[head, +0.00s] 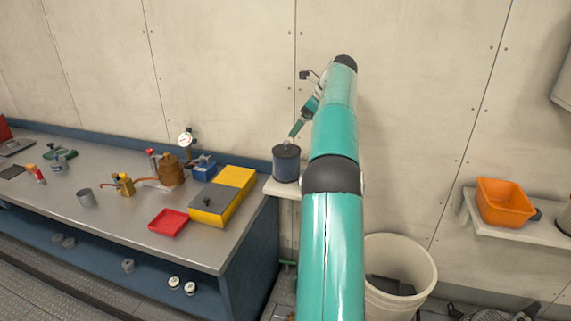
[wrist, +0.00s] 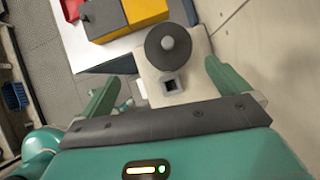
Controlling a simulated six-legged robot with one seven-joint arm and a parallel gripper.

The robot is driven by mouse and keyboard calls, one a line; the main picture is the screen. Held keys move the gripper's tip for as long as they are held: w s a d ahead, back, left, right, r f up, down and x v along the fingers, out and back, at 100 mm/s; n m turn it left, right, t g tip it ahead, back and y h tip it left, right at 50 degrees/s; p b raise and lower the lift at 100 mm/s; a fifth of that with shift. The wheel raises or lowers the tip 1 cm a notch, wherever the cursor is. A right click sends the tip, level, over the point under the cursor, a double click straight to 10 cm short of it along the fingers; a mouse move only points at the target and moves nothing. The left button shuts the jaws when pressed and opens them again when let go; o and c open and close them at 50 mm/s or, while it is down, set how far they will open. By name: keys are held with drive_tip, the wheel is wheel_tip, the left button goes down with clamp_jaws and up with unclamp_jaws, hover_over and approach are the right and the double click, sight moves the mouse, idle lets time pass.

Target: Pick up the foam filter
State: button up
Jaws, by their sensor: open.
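My gripper (head: 297,130) points down above a small pale wall shelf (head: 270,187) in the head view. In the wrist view its two green fingers are spread wide, and the gripper (wrist: 163,72) is empty. A dark round canister with a knob on top (head: 286,165) stands on the shelf; it also shows from above in the wrist view (wrist: 160,55). A small grey square piece with a dark centre (wrist: 171,86) lies beside it, between the fingers. I cannot tell for sure which is the foam filter; the square piece is not discernible in the head view.
A workbench (head: 110,215) at left holds a yellow box with grey lid (head: 217,204), a red tray (head: 168,222), a copper pot (head: 170,170) and small parts. A white bin (head: 400,262) stands below right. An orange tub (head: 503,202) sits on a right shelf. The wall is close behind.

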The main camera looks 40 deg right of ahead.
sight(288, 149)
drive_tip(key=shift+m, duration=0.5)
drive_tip(key=x, duration=0.4)
drive_tip(key=d+x, duration=0.1)
drive_tip(key=x, duration=0.9)
drive_tip(key=shift+d+f, duration=0.35)
drive_tip(key=shift+f, duration=0.15)
drive_tip(key=shift+s, duration=0.1)
drive_tip(key=shift+c, duration=0.2)
drive_tip(key=c, duration=0.7)
